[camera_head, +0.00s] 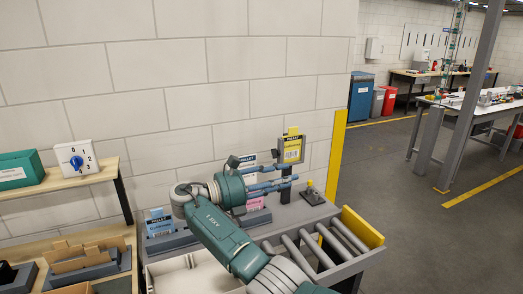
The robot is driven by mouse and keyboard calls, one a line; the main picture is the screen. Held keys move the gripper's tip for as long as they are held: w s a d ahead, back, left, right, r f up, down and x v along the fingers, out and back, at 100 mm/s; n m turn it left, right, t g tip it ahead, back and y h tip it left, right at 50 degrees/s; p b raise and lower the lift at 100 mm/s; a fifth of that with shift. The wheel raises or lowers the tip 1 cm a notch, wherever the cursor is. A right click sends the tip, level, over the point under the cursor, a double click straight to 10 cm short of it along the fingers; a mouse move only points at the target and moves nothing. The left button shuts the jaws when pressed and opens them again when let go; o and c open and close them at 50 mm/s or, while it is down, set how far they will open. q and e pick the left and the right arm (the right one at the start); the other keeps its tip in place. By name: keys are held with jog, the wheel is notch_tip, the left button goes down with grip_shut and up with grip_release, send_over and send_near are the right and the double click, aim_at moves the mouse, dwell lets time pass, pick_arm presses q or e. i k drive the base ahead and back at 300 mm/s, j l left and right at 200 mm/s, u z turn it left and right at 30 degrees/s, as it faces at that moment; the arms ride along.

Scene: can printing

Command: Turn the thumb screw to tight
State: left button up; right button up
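My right gripper (295,172) reaches over the grey bench top from the front, its blue fingers pointing right. The fingers are apart, with a gap between the tips and nothing seen between them. A small dark device with a yellow knob (310,184) stands on the bench just right of and below the fingertips, apart from them. I cannot tell whether this knob is the thumb screw. A grey post with a yellow pallet sign (292,150) stands behind the fingers, and they hide its lower part. My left gripper is not in view.
A roller conveyor (315,250) with a yellow end plate (363,226) lies front right. A white box with a blue dial (76,161) and a green box (20,169) sit on a wooden shelf at left. Pallet cards stand along the bench.

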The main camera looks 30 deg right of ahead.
aim_at(276, 153)
jog(key=i+l, duration=0.1)
jog(key=i, duration=0.45)
jog(key=i+l, duration=0.1)
jog(key=i, duration=0.4)
